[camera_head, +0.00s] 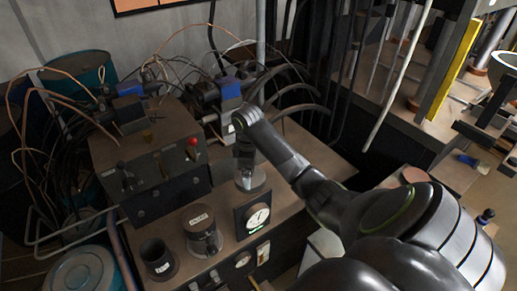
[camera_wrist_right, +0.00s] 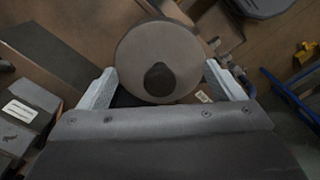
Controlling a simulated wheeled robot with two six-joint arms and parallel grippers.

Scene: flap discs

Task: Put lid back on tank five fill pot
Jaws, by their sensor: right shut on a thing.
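My right gripper (camera_head: 245,160) reaches in from the right, pointing down over the bench. An open dark pot (camera_head: 154,250) with a small label stands at the front left. Another pot with a labelled top (camera_head: 200,219) stands between them. The labels are unreadable. My left gripper is out of view.
A dark control box (camera_head: 150,165) with a red knob and cables stands behind the pots. A dial gauge (camera_head: 257,217) stands close to the right of the pots. Teal drums (camera_head: 85,272) are at the left. Pipes and hoses rise behind the gripper.

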